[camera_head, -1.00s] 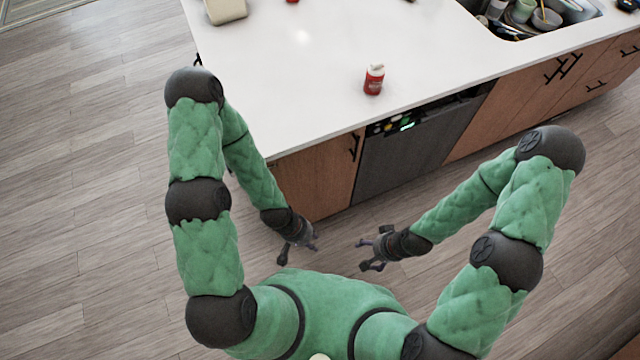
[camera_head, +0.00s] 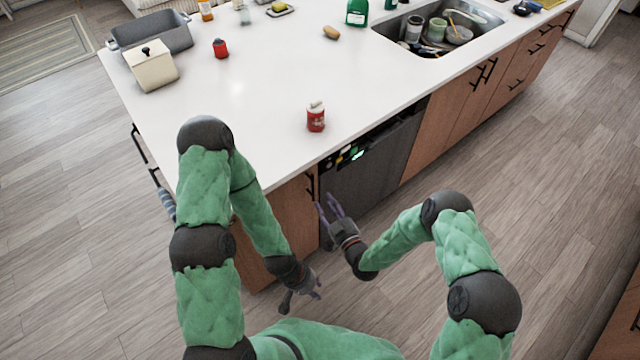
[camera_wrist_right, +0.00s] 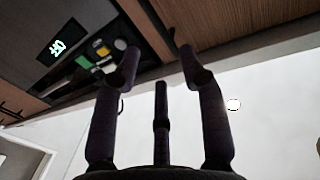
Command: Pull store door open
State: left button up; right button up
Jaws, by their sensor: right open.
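A wooden cabinet door (camera_head: 284,228) with a black upright handle (camera_head: 311,186) is at the island's near corner, left of the dark dishwasher front (camera_head: 372,165). The door looks shut. My right gripper (camera_head: 329,205) is open and empty, its fingers pointing up toward the handle, close to the door's right edge. I cannot tell whether it touches anything. The right wrist view shows its spread fingers (camera_wrist_right: 158,65) below the wooden front (camera_wrist_right: 225,22) and the dishwasher's lit panel (camera_wrist_right: 60,46). My left gripper (camera_head: 302,294) hangs lower, in front of the cabinet, with fingers apart and nothing between them.
The white countertop (camera_head: 240,90) overhangs the cabinets. A red-and-white bottle (camera_head: 316,118) stands near its front edge. A sink with dishes (camera_head: 440,30) is at the back right. A beige box (camera_head: 151,66) and grey tub (camera_head: 150,36) stand back left. The floor (camera_head: 510,220) right is clear.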

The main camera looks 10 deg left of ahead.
jog(key=b+x, duration=0.1)
jog(key=x, duration=0.9)
grip_shut()
